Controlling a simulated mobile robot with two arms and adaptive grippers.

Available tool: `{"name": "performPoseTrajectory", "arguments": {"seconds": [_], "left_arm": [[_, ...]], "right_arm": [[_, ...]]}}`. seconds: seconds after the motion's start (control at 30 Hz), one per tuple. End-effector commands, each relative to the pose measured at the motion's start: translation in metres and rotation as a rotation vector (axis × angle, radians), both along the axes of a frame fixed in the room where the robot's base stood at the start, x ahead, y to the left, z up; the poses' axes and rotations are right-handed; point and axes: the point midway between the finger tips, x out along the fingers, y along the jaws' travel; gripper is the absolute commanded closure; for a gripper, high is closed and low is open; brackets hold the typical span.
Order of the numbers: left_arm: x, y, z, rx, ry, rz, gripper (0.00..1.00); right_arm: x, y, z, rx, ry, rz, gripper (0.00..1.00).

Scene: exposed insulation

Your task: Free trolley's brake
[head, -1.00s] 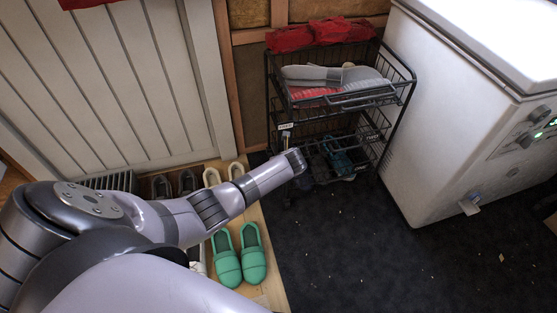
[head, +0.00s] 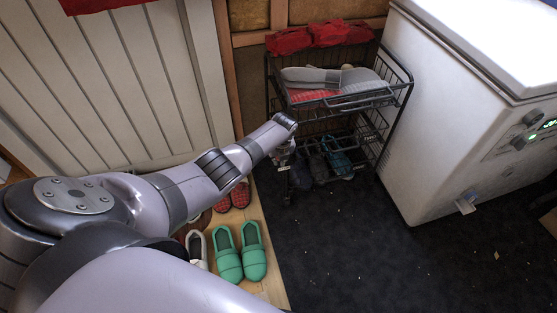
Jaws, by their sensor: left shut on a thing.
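The black wire trolley (head: 398,98) stands by the back wall, left of the white freezer. Grey and red items lie in its upper basket, and dark and blue shoes lie low down. My left arm reaches in from the left to the trolley's left front corner post. My left gripper (head: 284,157) is low at this post, partly hidden behind my own wrist, and is shut on a small part there. This part sits where the brake lever showed earlier, but its shape is hidden. My right gripper is not in view.
The white freezer (head: 450,120) stands close on the trolley's right. Green slippers (head: 240,256) and other shoes lie on a wooden board at left. A red cloth (head: 320,34) lies behind the trolley's top. The dark floor in front is mostly clear.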

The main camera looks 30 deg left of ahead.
Motion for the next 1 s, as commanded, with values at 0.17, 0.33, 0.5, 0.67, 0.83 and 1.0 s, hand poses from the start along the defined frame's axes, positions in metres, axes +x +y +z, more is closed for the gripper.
{"name": "performPoseTrajectory", "arguments": {"seconds": [0.17, 0.33, 0.5, 0.67, 0.83, 1.0], "left_arm": [[0.000, 0.004, 0.003, -0.033, 0.034, 0.005, 1.00], [0.000, 0.004, 0.003, -0.048, 0.047, 0.004, 1.00], [0.000, 0.004, 0.004, -0.050, 0.049, 0.004, 1.00], [0.000, 0.004, 0.004, -0.049, 0.049, 0.004, 1.00], [0.000, 0.004, 0.004, -0.049, 0.047, 0.003, 0.82], [0.000, 0.002, 0.004, -0.051, 0.047, 0.002, 0.71]], "right_arm": [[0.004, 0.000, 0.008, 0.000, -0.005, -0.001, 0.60], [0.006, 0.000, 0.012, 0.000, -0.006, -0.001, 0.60], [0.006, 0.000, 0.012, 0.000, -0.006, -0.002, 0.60], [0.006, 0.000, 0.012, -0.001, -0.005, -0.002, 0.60], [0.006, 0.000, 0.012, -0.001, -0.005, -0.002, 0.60], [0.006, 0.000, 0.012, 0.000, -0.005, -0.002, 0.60]]}}
